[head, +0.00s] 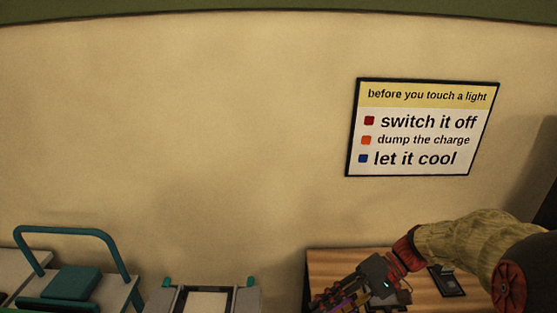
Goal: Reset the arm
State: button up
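My arm reaches in from the right edge of the head view, in a knitted yellowish sleeve with red joints. My gripper (343,303) is at the bottom of the view, over the wooden tabletop (328,262). Its dark body shows, with purple and orange parts at the finger end. The fingertips are cut off or too small to make out, so I cannot see whether it is open or holds anything.
A small dark plate-like object (447,282) lies on the wood beside my arm. A teal-handled grey unit (72,283) and a grey frame with a pale panel (205,301) stand at left. A framed sign (422,128) hangs on the plain wall (200,130).

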jog(key=s+d+r+t+h, duration=0.3)
jog(key=s+t+h, duration=0.1)
jog(key=s+h, duration=0.1)
jog(key=s+d+r+m+t+h, duration=0.1)
jog(key=s+d+r+t+h, duration=0.3)
jog(key=s+t+h, duration=0.1)
jog(key=shift+s+d+r+h, duration=0.3)
jog(key=shift+s+h, duration=0.2)
jog(key=shift+s, duration=0.25)
